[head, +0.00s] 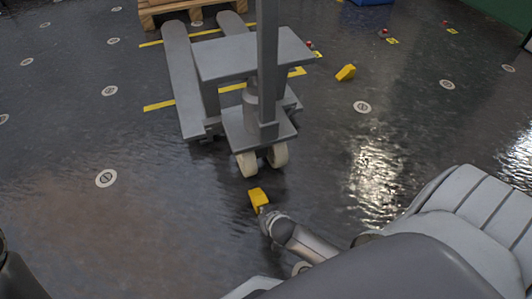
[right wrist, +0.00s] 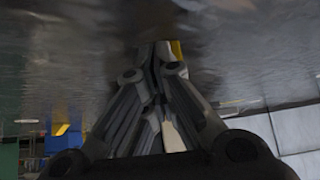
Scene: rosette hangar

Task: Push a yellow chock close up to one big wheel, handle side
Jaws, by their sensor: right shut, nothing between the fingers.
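A yellow chock (head: 258,199) lies on the floor just in front of the two cream big wheels of a grey pallet truck. A short strip of floor shows between it and the left wheel (head: 247,164); the right wheel (head: 277,155) is a little farther off. My right gripper (head: 264,211) is shut and empty, low at the chock's near side; I cannot tell if it touches. In the right wrist view the closed fingers (right wrist: 158,52) hide most of the chock, and a yellow sliver (right wrist: 176,50) shows beside them. My left gripper is not in view.
The pallet truck (head: 253,53) has its forks pointing away, toward a wooden pallet (head: 175,9). A second yellow chock (head: 346,72) lies right of the truck. Yellow floor lines cross beneath the forks. Floor left of the near chock is clear.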

